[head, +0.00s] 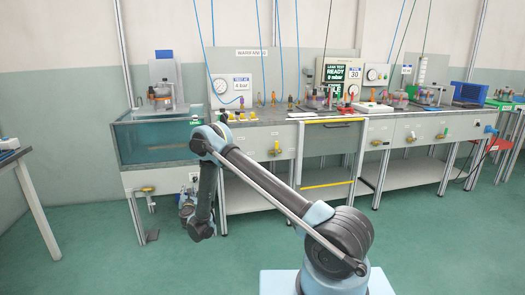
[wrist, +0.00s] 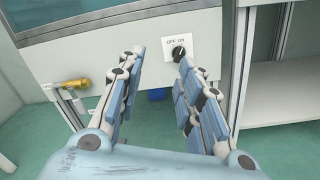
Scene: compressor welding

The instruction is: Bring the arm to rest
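My gripper (wrist: 161,58) is open and empty, its two blue-padded fingers apart in the wrist view. A black rotary knob (wrist: 179,52) on a white OFF/ON plate shows close to the right fingertip; whether the finger touches it is unclear. In the head view my arm reaches forward and left from its base, bends at the elbow and hangs down. My gripper (head: 187,206) is low there, in front of the panel below the water tank (head: 155,141), partly hidden by my own wrist.
A yellow-handled valve (wrist: 72,86) sits left of the gripper on the same panel. A long workbench (head: 285,116) with gauges, hoses and fittings runs right from the tank. A table edge (head: 40,210) stands at far left. Open green floor (head: 120,260) lies before the bench.

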